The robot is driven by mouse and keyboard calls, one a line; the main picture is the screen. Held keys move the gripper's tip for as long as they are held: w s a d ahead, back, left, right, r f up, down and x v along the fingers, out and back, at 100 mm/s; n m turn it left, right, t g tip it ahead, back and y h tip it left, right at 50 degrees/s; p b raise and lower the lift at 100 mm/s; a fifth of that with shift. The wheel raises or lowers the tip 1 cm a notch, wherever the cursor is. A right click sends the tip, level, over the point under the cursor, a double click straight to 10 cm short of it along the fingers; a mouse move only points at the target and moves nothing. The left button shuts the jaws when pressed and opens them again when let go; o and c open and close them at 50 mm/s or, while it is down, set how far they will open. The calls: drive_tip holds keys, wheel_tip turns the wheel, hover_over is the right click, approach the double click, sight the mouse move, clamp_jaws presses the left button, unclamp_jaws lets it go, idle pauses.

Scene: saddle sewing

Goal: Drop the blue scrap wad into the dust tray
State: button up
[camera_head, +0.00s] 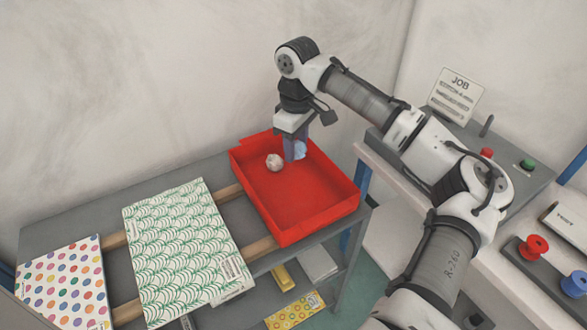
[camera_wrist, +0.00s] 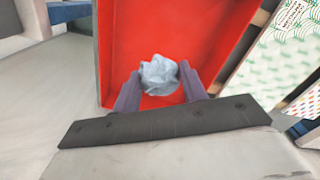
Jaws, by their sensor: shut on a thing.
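The blue scrap wad (camera_head: 299,150) is a crumpled pale blue ball between the fingers of my gripper (camera_head: 294,152). In the wrist view, the wad (camera_wrist: 158,74) sits between both fingertips of my gripper (camera_wrist: 158,86), which is shut on it. The red dust tray (camera_head: 305,205) is an open, shallow box on the grey table. My gripper points down over the tray's back part, and the tray's red floor (camera_wrist: 135,35) shows behind the wad in the wrist view. I cannot tell the exact height of the wad above the floor.
A whitish crumpled wad (camera_head: 274,162) lies in the tray, left of my gripper. A green-patterned panel (camera_head: 185,245) and a dotted panel (camera_head: 65,285) lie left of the tray.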

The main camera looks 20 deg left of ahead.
drive_tip(key=shift+w, duration=0.15)
wheel_tip(320, 180, down, 6)
drive_tip(key=b, duration=0.5)
drive_tip(key=shift+b, duration=0.3)
drive_tip(key=shift+r, duration=0.1)
drive_tip(key=o, duration=1)
drive_tip(key=shift+o, duration=0.2)
wheel_tip(320, 180, up, 14)
drive_tip(key=shift+f+b, duration=0.1)
drive_tip(key=shift+b, duration=0.3)
